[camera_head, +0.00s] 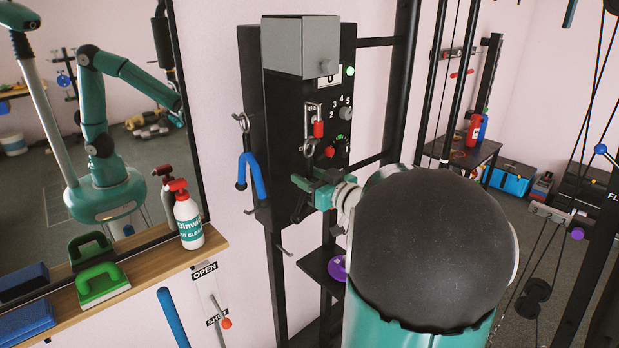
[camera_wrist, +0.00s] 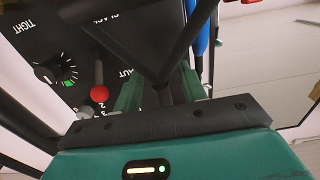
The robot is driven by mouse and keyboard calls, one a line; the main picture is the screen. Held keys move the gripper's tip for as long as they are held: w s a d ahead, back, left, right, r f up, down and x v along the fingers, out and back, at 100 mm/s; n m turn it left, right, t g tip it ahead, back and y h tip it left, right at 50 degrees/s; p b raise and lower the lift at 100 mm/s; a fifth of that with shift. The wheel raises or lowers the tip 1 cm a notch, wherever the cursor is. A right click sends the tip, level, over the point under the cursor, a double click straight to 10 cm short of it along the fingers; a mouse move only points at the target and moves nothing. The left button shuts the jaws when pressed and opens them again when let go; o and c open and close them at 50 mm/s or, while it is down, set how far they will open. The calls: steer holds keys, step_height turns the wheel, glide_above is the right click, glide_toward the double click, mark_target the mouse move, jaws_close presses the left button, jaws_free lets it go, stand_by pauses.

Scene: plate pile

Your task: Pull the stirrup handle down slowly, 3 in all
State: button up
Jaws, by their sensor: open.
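My gripper (camera_head: 306,189) is in front of the black machine panel, below its controls. Its teal fingers also show in the wrist view (camera_wrist: 160,95), apart. A dark angled frame that looks like the stirrup handle (camera_wrist: 190,45) runs down between the fingers in the wrist view. In the head view part of this black handle (camera_head: 299,208) shows just under the fingers. Its grip bar is mostly hidden by my gripper and arm. I cannot tell whether the fingers touch it. A metal ring (camera_head: 309,147) hangs above my gripper.
The panel carries a red-tipped lever (camera_head: 318,128), which also shows in the wrist view (camera_wrist: 99,93), and a dial (camera_wrist: 68,72). A blue double-ended handle (camera_head: 252,175) hangs on a hook to the left. A shelf (camera_head: 160,262) holds a spray bottle (camera_head: 188,222).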

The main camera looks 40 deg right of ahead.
steer(key=s, duration=1.3)
steer(key=shift+s+d, duration=0.2)
steer(key=shift+s, duration=0.2)
steer(key=w+a+r+m+g+h, duration=0.2)
steer(key=w+a+m+g+h, duration=0.2)
steer(key=w+a+h, duration=0.25)
steer(key=s+a+f+n+g+y, duration=0.1)
steer(key=s+a+f+g+y, duration=0.2)
steer(key=a, duration=0.9)
steer(key=s+a+f+n+g+y, duration=0.2)
steer(key=s+a+f+g, duration=0.3)
steer(key=s+a, duration=0.5)
steer(key=a+y, duration=0.1)
steer(key=a, duration=0.2)
steer(key=shift+n, duration=0.3)
steer(key=shift+w, duration=0.1)
